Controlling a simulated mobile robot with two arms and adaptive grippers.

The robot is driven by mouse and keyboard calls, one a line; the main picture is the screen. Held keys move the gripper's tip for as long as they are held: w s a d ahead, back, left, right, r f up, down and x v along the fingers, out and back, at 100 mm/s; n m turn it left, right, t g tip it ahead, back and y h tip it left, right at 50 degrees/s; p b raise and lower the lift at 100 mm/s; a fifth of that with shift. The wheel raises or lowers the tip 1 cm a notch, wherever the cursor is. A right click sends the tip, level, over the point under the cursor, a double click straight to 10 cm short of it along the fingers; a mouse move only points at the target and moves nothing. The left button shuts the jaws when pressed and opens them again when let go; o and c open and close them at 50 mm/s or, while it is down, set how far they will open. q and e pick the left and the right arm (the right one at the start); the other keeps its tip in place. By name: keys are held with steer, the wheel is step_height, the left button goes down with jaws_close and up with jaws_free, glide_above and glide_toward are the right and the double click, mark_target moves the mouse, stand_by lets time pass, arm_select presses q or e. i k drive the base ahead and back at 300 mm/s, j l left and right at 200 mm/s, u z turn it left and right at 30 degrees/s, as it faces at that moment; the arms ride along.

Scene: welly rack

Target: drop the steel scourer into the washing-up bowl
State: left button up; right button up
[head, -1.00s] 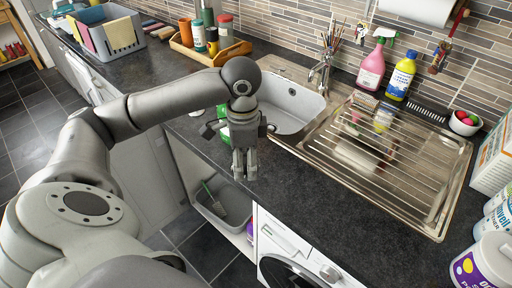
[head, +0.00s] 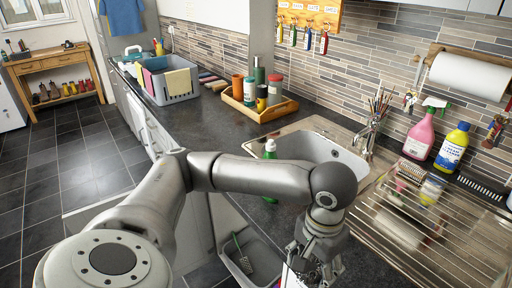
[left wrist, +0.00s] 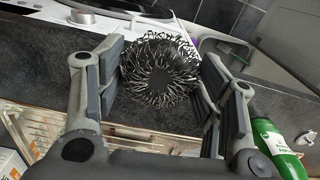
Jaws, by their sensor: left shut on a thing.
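My left gripper (head: 318,262) hangs over the counter's front edge in the head view. In the left wrist view the steel scourer (left wrist: 160,72), a dark ball of curly wire, sits between the pads of my left gripper (left wrist: 162,85), which is shut on it. I cannot make out the scourer in the head view. A pale basin (head: 322,150) is set in the steel sink unit behind my forearm. A grey tub (head: 268,262) with a green-handled brush in it stands low in the open space under the counter. I cannot tell for sure which is the washing-up bowl. My right gripper is not in view.
A green bottle (head: 270,150) stands by the basin, partly behind my arm. The ribbed drainer (head: 425,235) lies to the right, with pink (head: 420,135) and yellow (head: 452,148) bottles behind. A wooden tray (head: 262,112) of jars and a grey crate (head: 170,92) stand farther left.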

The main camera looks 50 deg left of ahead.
mark_target(256, 264)
steer(key=u, duration=1.5)
